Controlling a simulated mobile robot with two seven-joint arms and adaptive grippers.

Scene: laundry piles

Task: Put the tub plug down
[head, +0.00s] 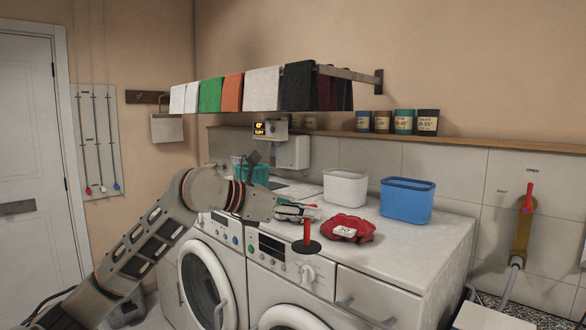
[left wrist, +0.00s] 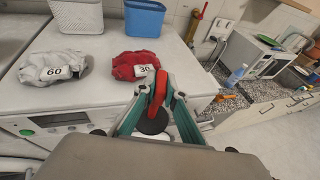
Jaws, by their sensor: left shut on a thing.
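The tub plug has an upright red handle (head: 307,230) and a flat black disc (head: 306,248) at its lower end. My left gripper (head: 303,212) is shut on the upper part of the red handle. In the head view the disc shows against the front top edge of the right washing machine, and I cannot tell whether it touches anything. In the left wrist view the red handle (left wrist: 161,88) stands between the green-sided fingers, with part of the black disc (left wrist: 152,123) below. My right gripper is not in view.
A red cloth bundle (head: 350,224) tagged 30 lies on the machine top (head: 405,245). A greyish bundle (left wrist: 55,68) tagged 60 lies beside it. A white basket (head: 345,190) and a blue basket (head: 408,201) stand behind. The machine top's right part is clear. A laundry rack hangs above.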

